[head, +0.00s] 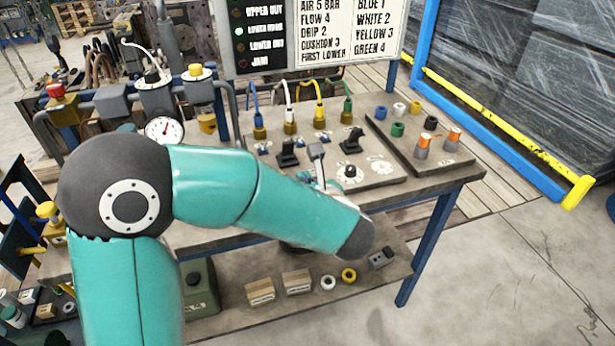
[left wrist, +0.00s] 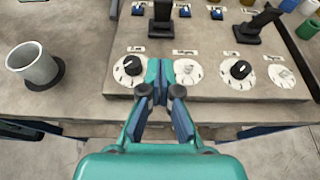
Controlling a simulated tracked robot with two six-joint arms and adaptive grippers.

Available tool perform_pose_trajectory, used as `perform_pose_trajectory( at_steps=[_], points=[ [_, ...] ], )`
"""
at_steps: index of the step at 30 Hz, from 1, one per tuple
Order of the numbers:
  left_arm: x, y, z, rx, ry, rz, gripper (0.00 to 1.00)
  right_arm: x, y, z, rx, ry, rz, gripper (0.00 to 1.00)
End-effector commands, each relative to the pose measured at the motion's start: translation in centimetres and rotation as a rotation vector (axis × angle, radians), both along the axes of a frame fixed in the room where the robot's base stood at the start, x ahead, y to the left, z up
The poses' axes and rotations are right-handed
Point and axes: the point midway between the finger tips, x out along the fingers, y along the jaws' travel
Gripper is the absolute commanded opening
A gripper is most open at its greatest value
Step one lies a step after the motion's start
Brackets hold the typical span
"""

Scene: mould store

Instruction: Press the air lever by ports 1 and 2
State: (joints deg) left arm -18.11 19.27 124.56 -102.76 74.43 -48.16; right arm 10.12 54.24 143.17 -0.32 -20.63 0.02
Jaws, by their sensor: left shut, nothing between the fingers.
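The air lever by ports 1 and 2 is the left black lever (head: 287,152), upright on the sloped bench panel (head: 392,180) in front of the blue and white hose ports. It also shows at the top of the left wrist view (left wrist: 162,18). A second black lever (head: 350,140) stands to its right, by the yellow and green ports. My left gripper (left wrist: 159,68) is shut and empty, its tips on the near side of the left lever, between two dials, apart from the lever in the picture. In the head view my teal arm hides most of it. My right gripper is not in view.
Dials with black knobs (left wrist: 240,68) line the panel's near edge. A grey cup (left wrist: 35,65) stands to the left in the wrist view. A pressure gauge (head: 165,129) and pipes are at the left. A dark tray (head: 430,158) with coloured fittings lies right.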

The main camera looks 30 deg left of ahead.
Motion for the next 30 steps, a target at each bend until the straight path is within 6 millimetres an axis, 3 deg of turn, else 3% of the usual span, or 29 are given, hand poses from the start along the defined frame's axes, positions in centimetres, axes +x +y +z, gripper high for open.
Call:
perform_pose_trajectory(
  at_steps=[11, 15, 21, 30],
  points=[
    [4.5, 5.5, -2.8, -0.001, 0.004, 0.004, 0.00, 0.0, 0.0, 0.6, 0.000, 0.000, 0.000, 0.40],
    [5.8, 7.1, -1.8, -0.001, -0.001, 0.004, 0.00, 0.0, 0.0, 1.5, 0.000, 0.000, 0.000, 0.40],
    [6.8, 8.2, -1.3, -0.002, 0.001, 0.002, 0.00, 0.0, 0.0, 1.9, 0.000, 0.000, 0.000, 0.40],
    [7.0, 8.3, -1.2, -0.001, 0.002, 0.000, 0.00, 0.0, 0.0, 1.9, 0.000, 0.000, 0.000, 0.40]
  ],
)
